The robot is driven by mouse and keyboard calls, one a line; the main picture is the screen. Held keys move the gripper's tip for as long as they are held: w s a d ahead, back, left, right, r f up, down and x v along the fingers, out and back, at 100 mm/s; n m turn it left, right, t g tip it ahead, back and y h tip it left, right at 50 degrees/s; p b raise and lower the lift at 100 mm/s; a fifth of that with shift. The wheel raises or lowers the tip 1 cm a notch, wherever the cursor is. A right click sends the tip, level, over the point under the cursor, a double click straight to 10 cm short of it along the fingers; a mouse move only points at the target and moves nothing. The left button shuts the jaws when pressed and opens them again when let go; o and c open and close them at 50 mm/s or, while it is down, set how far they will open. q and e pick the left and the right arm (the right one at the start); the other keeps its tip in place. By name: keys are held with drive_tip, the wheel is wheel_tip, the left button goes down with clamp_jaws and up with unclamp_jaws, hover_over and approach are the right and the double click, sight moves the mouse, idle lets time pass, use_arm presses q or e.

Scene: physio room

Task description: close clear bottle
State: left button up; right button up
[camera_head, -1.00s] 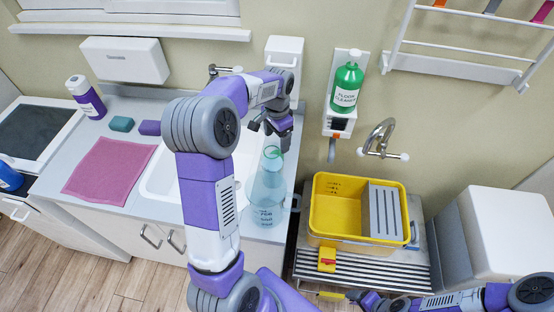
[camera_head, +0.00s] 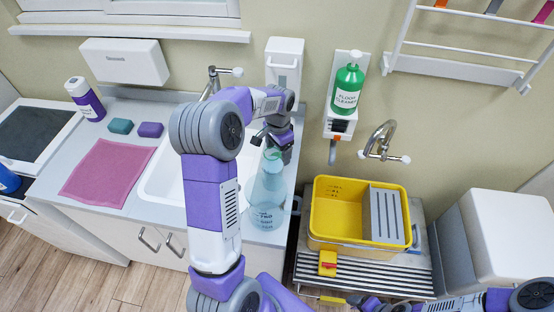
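The clear bottle (camera_head: 267,200) stands upright on the counter to the right of the sink. My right gripper (camera_head: 358,302) is low at the bottom edge of the view, away from the bottle, and is mostly cut off.
A green floor cleaner bottle (camera_head: 347,88) sits in a wall holder. A yellow bucket (camera_head: 325,235) stands on the right under a tap (camera_head: 381,140). A pink cloth (camera_head: 108,172) and two sponges (camera_head: 150,129) lie left of the sink (camera_head: 160,185).

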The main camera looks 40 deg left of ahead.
use_arm(q)
wheel_tip(320, 180, down, 2)
drive_tip(key=shift+f, duration=0.25)
drive_tip(key=shift+c, duration=0.4)
drive_tip(key=c, duration=1.1)
wheel_tip(320, 180, up, 10)
drive_tip(key=p, duration=0.2)
drive_tip(key=shift+d, duration=0.1)
